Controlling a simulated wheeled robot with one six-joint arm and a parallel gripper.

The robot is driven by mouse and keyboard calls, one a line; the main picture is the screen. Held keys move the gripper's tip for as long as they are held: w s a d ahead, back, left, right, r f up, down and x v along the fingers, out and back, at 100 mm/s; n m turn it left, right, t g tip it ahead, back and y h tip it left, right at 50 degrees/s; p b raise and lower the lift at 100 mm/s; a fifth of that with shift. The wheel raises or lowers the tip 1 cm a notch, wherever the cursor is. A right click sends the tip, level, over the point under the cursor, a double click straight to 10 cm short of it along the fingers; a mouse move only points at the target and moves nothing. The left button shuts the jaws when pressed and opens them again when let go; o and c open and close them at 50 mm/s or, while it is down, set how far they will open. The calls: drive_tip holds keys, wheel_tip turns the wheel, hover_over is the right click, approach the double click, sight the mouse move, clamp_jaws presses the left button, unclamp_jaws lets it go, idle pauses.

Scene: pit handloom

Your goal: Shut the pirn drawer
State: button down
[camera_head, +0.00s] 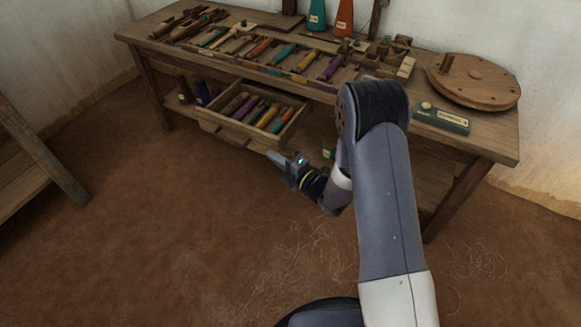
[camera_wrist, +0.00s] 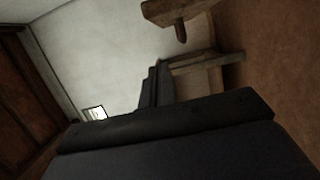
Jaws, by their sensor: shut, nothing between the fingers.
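The pirn drawer (camera_head: 203,124) is pulled out below the table top in the head view. It holds several colored pirns. Its front panel faces the lower left, with a handle at its lower edge. My gripper (camera_head: 273,157) is shut and empty in front of the table, just right of and below the drawer's near corner. It appears apart from the drawer in the picture, though the depth gap is hard to judge. In the wrist view a dark body fills the lower part, and I cannot make out the drawer there.
The wooden table (camera_head: 500,144) carries tools, a rack of colored pirns, a round wooden disc (camera_head: 475,82) and a green box (camera_head: 441,117). A wooden frame (camera_head: 40,158) stands at the left. The brown floor (camera_head: 170,240) in front is open, with loose fibres.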

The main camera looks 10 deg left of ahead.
drive_tip(key=w, duration=0.4)
drive_tip(key=shift+w+d, duration=0.15)
drive_tip(key=shift+d, duration=0.2)
